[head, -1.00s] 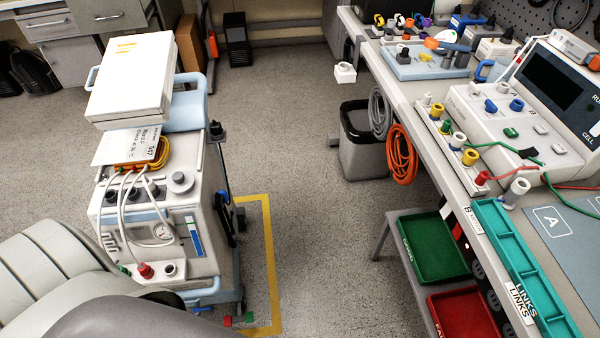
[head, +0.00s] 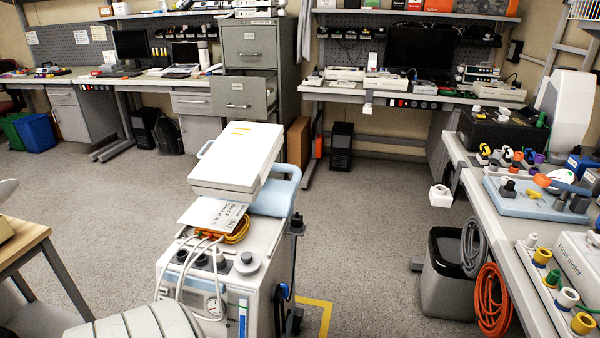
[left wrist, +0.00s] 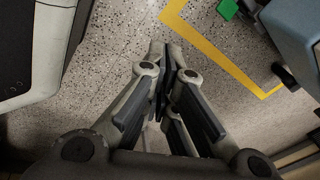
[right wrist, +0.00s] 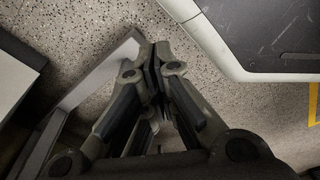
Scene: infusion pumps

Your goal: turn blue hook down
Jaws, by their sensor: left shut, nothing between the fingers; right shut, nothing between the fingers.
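A small blue curved hook-like part (head: 284,291) shows on the right side of the white trolley (head: 245,310), low in the head view. It is too small there to tell exactly how it is turned. A blue lever (head: 568,184) also shows on a pale blue board on the right bench. My left gripper (left wrist: 163,65) is shut and empty over the speckled floor in the left wrist view. My right gripper (right wrist: 154,65) is shut and empty over the floor in the right wrist view. Neither gripper shows in the head view.
A grey bin (head: 450,290) and an orange hose coil (head: 493,300) are beside the right bench. A wooden-topped table (head: 20,240) stands at the left. A filing cabinet (head: 250,75) has an open drawer. The floor between trolley and back benches is clear.

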